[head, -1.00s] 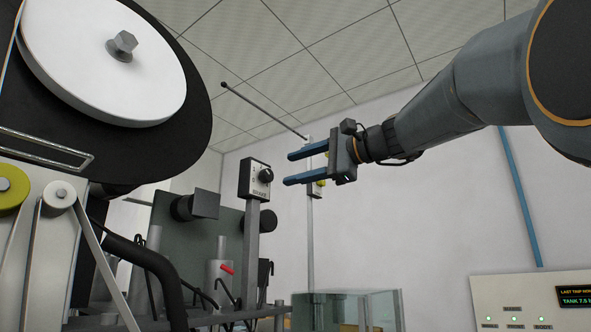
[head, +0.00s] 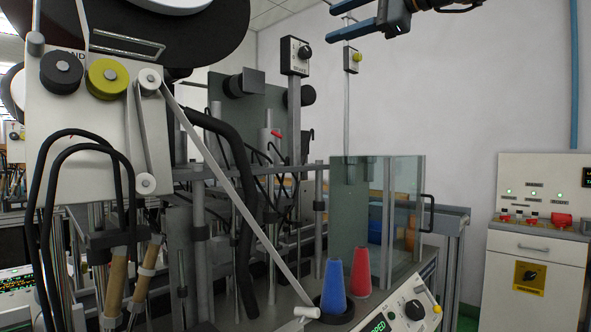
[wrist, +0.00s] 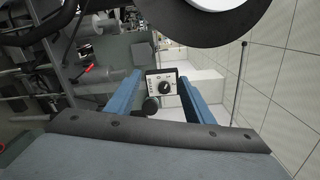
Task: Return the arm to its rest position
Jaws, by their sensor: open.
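My gripper (head: 360,18) shows at the top of the head view, high in the air to the right of the grey control box with a black knob (head: 297,55). Its two blue fingers point left, spread apart with nothing between them. In the wrist view my gripper (wrist: 160,95) is open, and the control box (wrist: 163,86) shows beyond the gap between the fingers. The gripper looks apart from it. Most of my arm is out of the head view.
A large machine with a dark reel (head: 235,30) fills the left. A glass guard (head: 405,205) stands at centre right, with blue (head: 334,285) and red (head: 361,272) cones in front. A white cabinet (head: 535,270) stands right.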

